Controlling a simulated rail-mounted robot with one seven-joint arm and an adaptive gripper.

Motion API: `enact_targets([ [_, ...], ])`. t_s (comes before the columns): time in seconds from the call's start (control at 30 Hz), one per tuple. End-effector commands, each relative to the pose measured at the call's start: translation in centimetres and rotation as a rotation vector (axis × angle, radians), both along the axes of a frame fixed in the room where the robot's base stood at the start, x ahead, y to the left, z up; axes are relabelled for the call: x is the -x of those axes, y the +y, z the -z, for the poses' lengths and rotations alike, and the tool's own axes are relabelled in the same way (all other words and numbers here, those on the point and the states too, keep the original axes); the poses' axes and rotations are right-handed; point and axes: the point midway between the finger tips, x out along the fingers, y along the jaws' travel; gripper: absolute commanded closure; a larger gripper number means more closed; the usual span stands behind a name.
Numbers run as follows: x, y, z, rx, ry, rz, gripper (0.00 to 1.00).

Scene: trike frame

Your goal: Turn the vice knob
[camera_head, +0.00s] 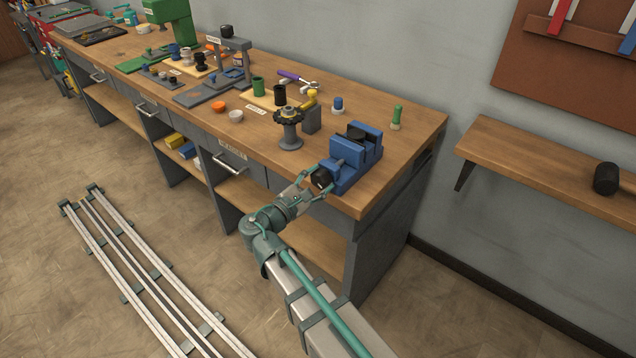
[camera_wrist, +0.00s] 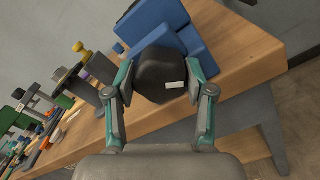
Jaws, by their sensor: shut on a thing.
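The blue vice (camera_head: 352,158) sits at the front right corner of the wooden bench. Its black knob (camera_head: 321,178) faces the front of the bench. My gripper (camera_head: 322,172) is at the knob with a finger on each side, shut on it. In the wrist view the dark knob (camera_wrist: 162,75) with a small white mark fills the space between the fingers of my gripper (camera_wrist: 160,85). The blue vice body (camera_wrist: 160,25) stands behind it. The far side of the knob is hidden.
A wall shelf (camera_head: 540,160) with a black mallet head (camera_head: 606,178) is at right. Rails (camera_head: 140,270) run along the floor.

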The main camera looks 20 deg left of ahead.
Motion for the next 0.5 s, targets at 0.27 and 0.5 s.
enact_targets([
  [0.27,0.01,-0.04,0.03,-0.001,0.002,0.001,0.41],
  [0.5,0.01,-0.02,0.02,0.000,0.002,0.000,0.21],
])
